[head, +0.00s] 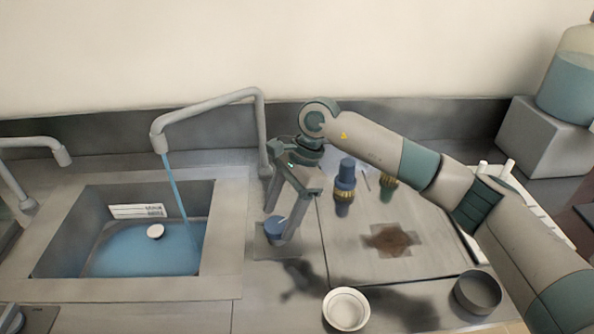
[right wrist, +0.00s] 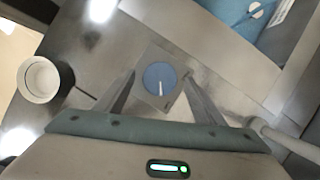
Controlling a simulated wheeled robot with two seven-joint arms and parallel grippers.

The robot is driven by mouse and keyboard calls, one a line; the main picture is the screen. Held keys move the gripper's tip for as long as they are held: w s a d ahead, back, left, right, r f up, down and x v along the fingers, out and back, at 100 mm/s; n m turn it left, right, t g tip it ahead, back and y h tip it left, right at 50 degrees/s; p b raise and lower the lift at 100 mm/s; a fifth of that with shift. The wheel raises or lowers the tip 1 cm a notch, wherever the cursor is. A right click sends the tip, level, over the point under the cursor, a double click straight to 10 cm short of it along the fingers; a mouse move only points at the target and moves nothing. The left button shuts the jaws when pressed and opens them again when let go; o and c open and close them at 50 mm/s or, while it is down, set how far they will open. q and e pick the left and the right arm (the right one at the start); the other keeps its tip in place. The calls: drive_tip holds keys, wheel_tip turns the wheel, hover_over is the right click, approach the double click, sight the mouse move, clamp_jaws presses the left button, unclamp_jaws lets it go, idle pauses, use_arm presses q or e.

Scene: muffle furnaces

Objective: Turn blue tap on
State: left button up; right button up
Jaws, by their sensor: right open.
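The blue tap knob (head: 274,227) is a round dial with a white line, set on a square grey plate right of the sink. In the right wrist view the knob (right wrist: 160,79) lies between my finger ends, with gaps on both sides. My right gripper (head: 279,222) is open and points down at the knob, one finger in front of part of it. How far the tips reach down beside it is hard to tell. The grey spout (head: 215,103) pours a blue stream of water (head: 175,195) into the sink (head: 225,230). My left gripper is out of view.
A white bowl (head: 346,309) and a dark bowl (head: 478,292) stand at the front right. Another spout (head: 40,146) is at far left. A white round object (head: 156,231) is in the sink.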

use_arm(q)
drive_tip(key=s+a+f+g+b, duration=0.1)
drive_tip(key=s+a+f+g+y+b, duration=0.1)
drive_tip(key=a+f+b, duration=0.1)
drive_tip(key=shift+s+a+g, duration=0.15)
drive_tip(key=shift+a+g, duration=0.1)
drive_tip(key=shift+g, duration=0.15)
use_arm(e)
drive_tip(key=v, duration=1.6)
drive_tip(key=shift+r, duration=0.2)
drive_tip(key=shift+w+d, duration=0.1)
drive_tip(key=shift+d, duration=0.05)
